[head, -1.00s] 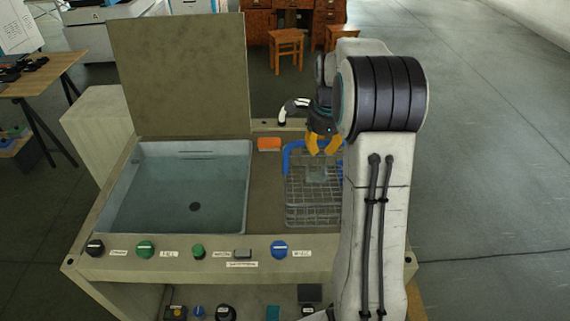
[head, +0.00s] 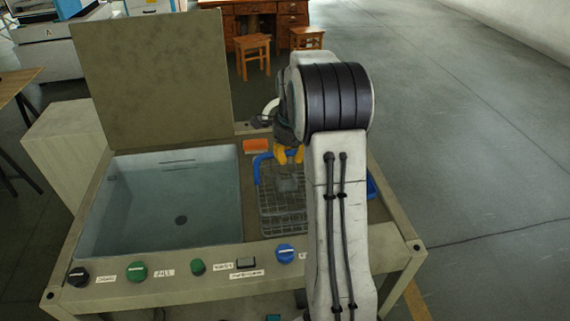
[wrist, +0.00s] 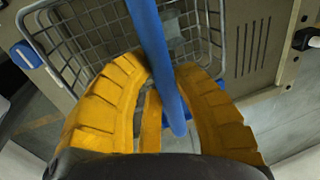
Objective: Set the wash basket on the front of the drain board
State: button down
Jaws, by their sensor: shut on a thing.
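The wash basket (head: 283,214) is a grey wire basket with a blue handle (head: 262,160), over the board right of the basin. My gripper (head: 289,156) has yellow fingers and is above the basket. In the wrist view my gripper (wrist: 165,110) is shut on the blue handle (wrist: 155,50), which runs between the fingers. The wire basket (wrist: 85,40) shows beyond it. A grey block (head: 288,184) shows inside the basket. The drain board (wrist: 253,45) has slots in the wrist view. My arm hides the basket's right side; whether the basket touches the board is unclear.
The water basin (head: 165,205) lies left of the basket, with a raised panel (head: 150,80) behind it. An orange block (head: 256,146) sits at the back. Knobs, including a blue one (head: 285,254), line the front edge. A blue item (head: 372,188) shows right of my arm.

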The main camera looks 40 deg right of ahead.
jog(key=shift+f, duration=0.6)
jog(key=c, duration=1.1)
grip_release()
